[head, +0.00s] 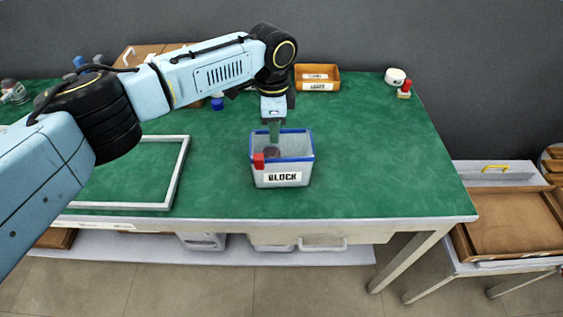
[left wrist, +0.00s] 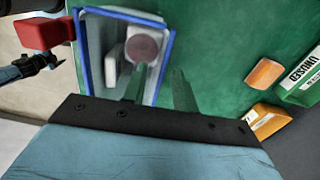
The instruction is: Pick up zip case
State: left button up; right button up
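I cannot make out a zip case for certain in either view. My left gripper (head: 273,128) points down at a grey bin with a blue rim (head: 283,179), labelled BLOCK, on the green table. In the left wrist view the two fingers (left wrist: 157,90) are apart, with nothing seen held between them. One finger overlaps the inside of the bin (left wrist: 83,55); the other shows beyond its rim. In the bin lie a dark reddish round piece (left wrist: 142,48) and pale pieces (left wrist: 112,65).
A red piece (head: 258,161) shows at the bin's front left corner. A white frame (head: 178,172) lies at left on the green table (head: 375,160). An orange tray (head: 331,79) and a white roll (head: 395,76) stand at the back.

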pick_arm(q)
grip_shut()
pick_arm(e)
jog(key=shift+s, duration=0.6)
pick_arm(q)
jog(key=shift+r, duration=0.1)
pick_arm(e)
jog(key=shift+w, duration=0.15)
